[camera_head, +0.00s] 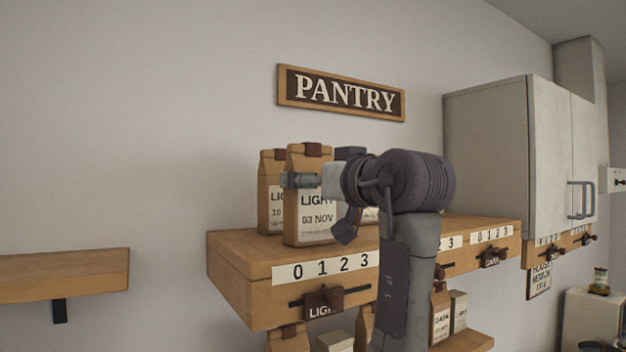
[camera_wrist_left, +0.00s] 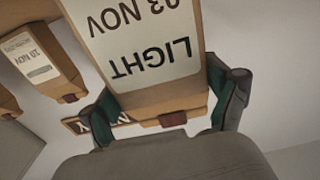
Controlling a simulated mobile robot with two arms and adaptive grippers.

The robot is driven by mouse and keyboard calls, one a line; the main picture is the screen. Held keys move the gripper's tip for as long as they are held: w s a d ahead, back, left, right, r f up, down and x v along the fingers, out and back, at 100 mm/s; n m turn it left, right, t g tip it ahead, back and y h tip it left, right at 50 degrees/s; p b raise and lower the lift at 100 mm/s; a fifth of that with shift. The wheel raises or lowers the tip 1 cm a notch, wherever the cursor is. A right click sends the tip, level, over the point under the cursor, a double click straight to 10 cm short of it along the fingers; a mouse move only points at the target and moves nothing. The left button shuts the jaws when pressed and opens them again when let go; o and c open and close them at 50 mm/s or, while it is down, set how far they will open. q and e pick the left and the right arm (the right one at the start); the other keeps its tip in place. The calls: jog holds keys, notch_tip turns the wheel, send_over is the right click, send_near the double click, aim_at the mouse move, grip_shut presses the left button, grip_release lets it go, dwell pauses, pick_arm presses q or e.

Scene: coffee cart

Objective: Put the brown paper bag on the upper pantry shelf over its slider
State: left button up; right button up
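The brown paper bag (camera_head: 312,225) has a white label reading LIGHT 03 NOV. In the head view it is upright at the left end of the upper pantry shelf (camera_head: 235,250), its base at or just above the top; contact is unclear. My left gripper (camera_head: 305,181) has its fingers on both sides of the bag's upper part. The left wrist view shows the bag (camera_wrist_left: 150,90), upside down in the picture, pressed between the fingers (camera_wrist_left: 165,105). My right gripper is out of view.
A second LIGHT bag, dated 10 NOV (camera_head: 269,195), stands just behind and left of the held bag. More bags (camera_head: 440,312) stand on a lower shelf. A grey cabinet (camera_head: 490,150) hangs at right. My arm hides the shelf's middle. Another wooden shelf (camera_head: 65,276) is far left.

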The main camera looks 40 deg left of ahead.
pick_arm(q)
jog(key=shift+o, duration=0.8)
jog(key=shift+w, duration=0.1)
jog(key=shift+d+f, duration=0.1)
jog(key=shift+d, duration=0.2)
jog(key=b+v, duration=0.6)
jog(key=v, duration=0.5)
jog(key=shift+d, duration=0.2)
